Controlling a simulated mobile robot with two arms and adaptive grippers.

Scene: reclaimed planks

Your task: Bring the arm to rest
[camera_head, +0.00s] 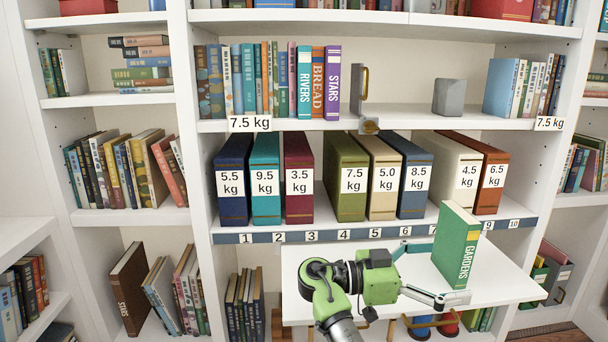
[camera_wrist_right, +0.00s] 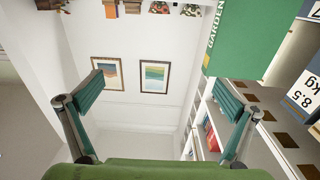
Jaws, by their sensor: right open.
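My right arm (camera_head: 385,283) reaches in from the bottom of the head view. Its green and black right gripper (camera_head: 443,272) is open beside a green book titled GARDENS (camera_head: 458,250). The book stands upright on a white ledge (camera_head: 512,286). In the right wrist view the gripper's two teal finger pads (camera_wrist_right: 160,100) are wide apart with nothing held between them. The green book (camera_wrist_right: 255,38) shows there at upper right, beyond the pad on that side. One finger overlaps the book's lower edge in the head view. My left gripper is not in view.
A row of weight-labelled binders (camera_head: 345,180) stands on a numbered shelf (camera_head: 262,238) behind the ledge. The shelf above holds books (camera_head: 265,85), a gold-handled bookend (camera_head: 360,92) and a grey block (camera_head: 449,97). Red and blue objects (camera_head: 447,322) sit below the ledge.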

